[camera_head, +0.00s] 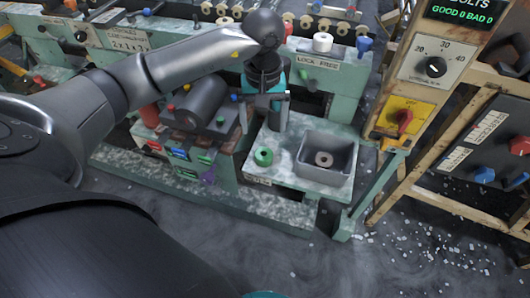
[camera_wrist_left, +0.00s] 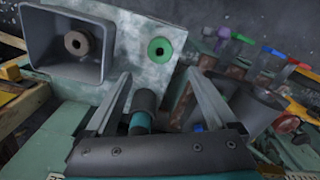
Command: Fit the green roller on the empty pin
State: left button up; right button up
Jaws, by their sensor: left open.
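The green roller (camera_head: 263,156), a short ring with a dark hole, sits on the pale worn shelf (camera_head: 283,182) left of the grey bin. It also shows in the left wrist view (camera_wrist_left: 160,49), beyond the fingertips. My left gripper (camera_head: 266,112) points down above the back of the shelf, behind the roller. In the left wrist view its two fingers (camera_wrist_left: 160,76) are spread wide with no roller between them. A dark upright cylinder with a teal part (camera_wrist_left: 143,107) shows between the fingers, nearer the wrist. I cannot tell which pin is the empty one. My right gripper is not in view.
A grey bin (camera_head: 342,179) holding a brownish roller (camera_head: 323,159) stands on the shelf's right side. A white roller (camera_head: 322,42) sits on the green machine ledge. A dark drum (camera_head: 201,101) and coloured knobs lie left. A control panel (camera_head: 433,65) stands right.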

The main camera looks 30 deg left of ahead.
pick_arm(q)
jog(key=b, duration=0.1)
send_over(264, 152)
notch_tip(264, 152, down, 5)
jog(key=shift+s+f, duration=0.1)
jog(key=shift+s, duration=0.05)
jog(key=shift+s+d+f+b, duration=0.15)
jog(key=shift+f+b, duration=0.2)
jog(key=shift+f, duration=0.65)
jog(key=shift+s+d+f+b, duration=0.1)
jog(key=shift+f+b, duration=0.25)
jog(key=shift+f, duration=0.6)
jog(key=shift+a+f, duration=0.1)
jog(key=shift+f, duration=0.75)
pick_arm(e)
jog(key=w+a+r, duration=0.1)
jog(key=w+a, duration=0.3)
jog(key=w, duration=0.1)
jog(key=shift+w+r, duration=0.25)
pick_arm(q)
grip_shut()
jog(key=shift+r, duration=0.1)
